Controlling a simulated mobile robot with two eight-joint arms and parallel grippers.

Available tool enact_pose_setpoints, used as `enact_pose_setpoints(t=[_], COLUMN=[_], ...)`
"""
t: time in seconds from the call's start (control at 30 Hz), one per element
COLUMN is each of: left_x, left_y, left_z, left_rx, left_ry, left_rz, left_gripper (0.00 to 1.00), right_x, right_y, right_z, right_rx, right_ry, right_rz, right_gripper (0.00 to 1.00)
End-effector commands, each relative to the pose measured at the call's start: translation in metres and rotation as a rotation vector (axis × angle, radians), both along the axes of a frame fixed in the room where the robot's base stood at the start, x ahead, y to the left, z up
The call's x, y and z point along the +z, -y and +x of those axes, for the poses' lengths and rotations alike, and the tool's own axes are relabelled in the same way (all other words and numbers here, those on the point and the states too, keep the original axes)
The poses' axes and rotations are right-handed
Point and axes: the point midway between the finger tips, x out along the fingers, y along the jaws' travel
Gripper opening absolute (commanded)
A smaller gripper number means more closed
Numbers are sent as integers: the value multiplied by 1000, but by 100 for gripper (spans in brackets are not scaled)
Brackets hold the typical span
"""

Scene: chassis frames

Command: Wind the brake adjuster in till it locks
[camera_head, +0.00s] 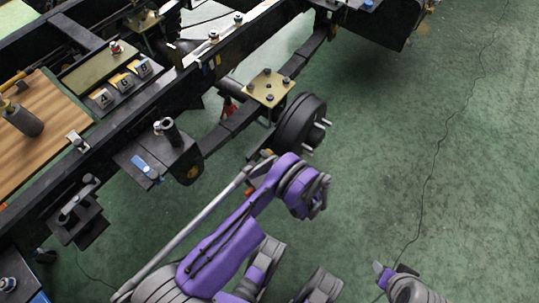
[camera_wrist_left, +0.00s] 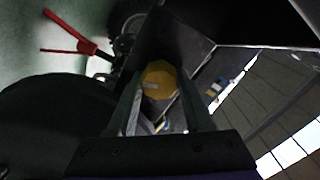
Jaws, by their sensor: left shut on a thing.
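A yellow many-sided knob (camera_wrist_left: 158,78) with a pale mark, which looks like the brake adjuster, sits between the two fingers of my left gripper (camera_wrist_left: 160,98) in the left wrist view. The fingers are shut on its sides. In the head view my left gripper (camera_head: 263,157) is low beside the dark brake drum (camera_head: 291,126), and my purple wrist hides much of it. The knob cannot be made out there. My right gripper (camera_head: 386,272) is partly in view at the bottom right, away from the chassis; its jaws are unclear.
The black chassis rail (camera_head: 140,110) runs diagonally, with a brass-coloured plate (camera_head: 268,88) on the axle. A red stand (camera_head: 229,108) is under the frame; a red part (camera_wrist_left: 72,38) shows in the wrist view. A wooden board (camera_head: 45,135) lies left. Green floor at right is open, crossed by a thin cable.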

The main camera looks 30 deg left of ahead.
Motion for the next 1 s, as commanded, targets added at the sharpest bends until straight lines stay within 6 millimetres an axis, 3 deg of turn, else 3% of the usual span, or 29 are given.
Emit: enact_pose_setpoints(t=[0.4,1.0], left_x=[-1,-1], left_y=[0,1], left_z=[0,0], left_rx=[-1,-1], left_ry=[-271,-350], left_rz=[20,27], left_gripper=[0,0], right_x=[0,0], right_y=[0,0], right_z=[0,0], right_rx=[0,0], right_ry=[0,0], right_rz=[0,0], right_gripper=[50,50])
